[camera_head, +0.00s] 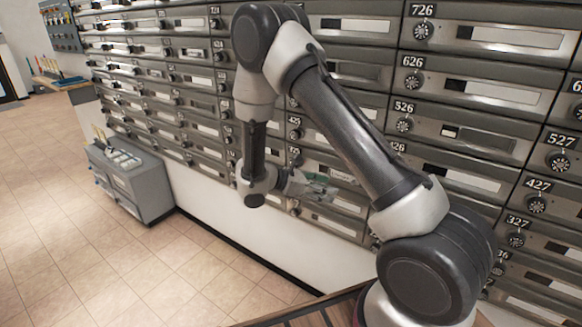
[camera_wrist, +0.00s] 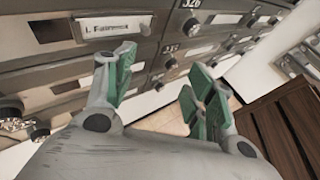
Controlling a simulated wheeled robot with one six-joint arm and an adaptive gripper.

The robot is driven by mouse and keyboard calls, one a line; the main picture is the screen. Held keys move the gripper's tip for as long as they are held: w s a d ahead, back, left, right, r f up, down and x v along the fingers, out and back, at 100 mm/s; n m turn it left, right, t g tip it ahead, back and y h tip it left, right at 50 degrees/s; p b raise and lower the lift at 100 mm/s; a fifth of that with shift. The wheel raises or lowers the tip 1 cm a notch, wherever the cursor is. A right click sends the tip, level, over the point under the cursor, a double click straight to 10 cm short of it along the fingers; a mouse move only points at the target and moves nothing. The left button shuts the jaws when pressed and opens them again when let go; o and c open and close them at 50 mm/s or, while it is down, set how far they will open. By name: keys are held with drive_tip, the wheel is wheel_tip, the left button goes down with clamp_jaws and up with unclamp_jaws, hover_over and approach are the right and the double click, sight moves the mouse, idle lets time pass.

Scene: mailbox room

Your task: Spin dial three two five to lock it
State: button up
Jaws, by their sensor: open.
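The mailbox wall (camera_head: 345,24) is made of rows of grey metal doors with black numbered dials. In the head view, a dial (camera_head: 295,160) beside the column with the 425 label sits just above my gripper; its own number is too small to read surely. My gripper (camera_head: 322,186) is in front of the lower doors. In the wrist view, my gripper's green-padded fingers (camera_wrist: 163,78) are apart with nothing held between them. A dark dial (camera_wrist: 158,85) shows beyond the gap between them, its label unclear. I cannot tell whether the fingers touch anything.
A grey cabinet (camera_head: 134,182) stands on the tiled floor (camera_head: 60,220) at left, against the wall. A brown slatted wooden piece (camera_wrist: 285,130) is at right in the wrist view. Other dials (camera_wrist: 190,28) protrude near the fingers. The floor at left is clear.

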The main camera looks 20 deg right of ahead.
drive_tip(key=w+a+f+n+t+h, duration=0.2)
drive_tip(key=w+a+f+n+t, duration=0.3)
drive_tip(key=w+f+n+t, duration=0.4)
drive_tip(key=w+a+r+n+t+y, duration=0.1)
drive_tip(key=w+a+r+n+t, duration=0.2)
drive_tip(key=w+a+r, duration=0.3)
drive_tip(key=x, duration=0.9)
drive_tip(key=shift+d+r, duration=0.15)
drive_tip(key=shift+c, duration=0.3)
drive_tip(key=c, duration=1)
